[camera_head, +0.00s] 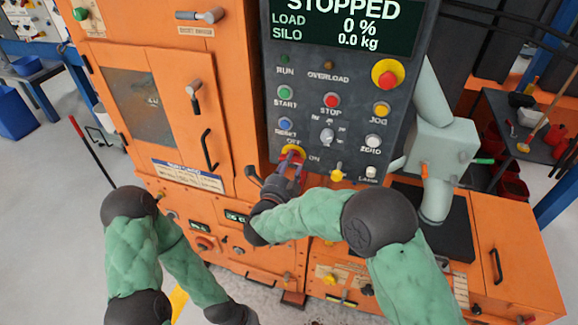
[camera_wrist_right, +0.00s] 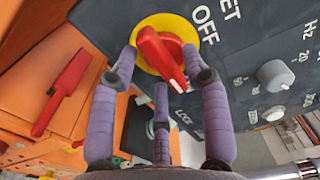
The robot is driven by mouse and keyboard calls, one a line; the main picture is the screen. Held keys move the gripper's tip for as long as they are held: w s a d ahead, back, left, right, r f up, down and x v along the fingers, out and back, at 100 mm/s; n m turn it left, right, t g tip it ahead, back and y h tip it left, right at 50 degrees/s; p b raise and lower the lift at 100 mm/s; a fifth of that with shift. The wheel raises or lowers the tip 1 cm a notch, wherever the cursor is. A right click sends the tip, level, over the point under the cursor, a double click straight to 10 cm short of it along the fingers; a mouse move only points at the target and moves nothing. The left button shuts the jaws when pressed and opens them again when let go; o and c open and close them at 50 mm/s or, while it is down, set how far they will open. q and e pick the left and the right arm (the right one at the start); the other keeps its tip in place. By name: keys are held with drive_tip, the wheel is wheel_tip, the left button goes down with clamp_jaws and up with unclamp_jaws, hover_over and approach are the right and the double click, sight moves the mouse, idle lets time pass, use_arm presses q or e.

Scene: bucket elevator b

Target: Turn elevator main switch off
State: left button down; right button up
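The main switch is a red handle on a round yellow plate, low on the left of the dark control panel (camera_head: 350,100). In the head view the switch (camera_head: 294,152) is partly covered by my right gripper (camera_head: 287,172). The right wrist view shows the red handle (camera_wrist_right: 160,58) between the spread purple fingers of my right gripper (camera_wrist_right: 160,62), with yellow plate visible beside it. Contact is unclear. The handle's white-marked end points down and slightly right there, away from the OFF label (camera_wrist_right: 204,25). My left arm hangs low at left; its gripper is out of the frame.
The display (camera_head: 345,25) reads STOPPED, load 0 %, silo 0.0 kg. A red emergency button (camera_head: 388,75) and several coloured buttons sit above the switch. A black door handle (camera_head: 208,150) juts from the orange cabinet to the left. A grey-green arm-like device (camera_head: 440,145) stands at right.

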clamp_jaws()
drive_tip(key=shift+n, duration=0.3)
drive_tip(key=n+p, duration=0.1)
drive_tip(key=n, duration=0.2)
drive_tip(key=shift+d+n+p, duration=0.1)
drive_tip(key=shift+n+p, duration=0.25)
drive_tip(key=shift+n, duration=0.05)
drive_tip(key=n+p, duration=0.2)
drive_tip(key=n, duration=0.2)
drive_tip(key=shift+d+r, duration=0.1)
drive_tip(key=n+p, duration=0.2)
drive_tip(key=n, duration=0.3)
drive_tip(key=shift+s+r+p, duration=0.1)
drive_tip(key=shift+p, duration=0.2)
drive_tip(key=shift+n+p, duration=1.2)
drive_tip(key=shift+n, duration=1.1)
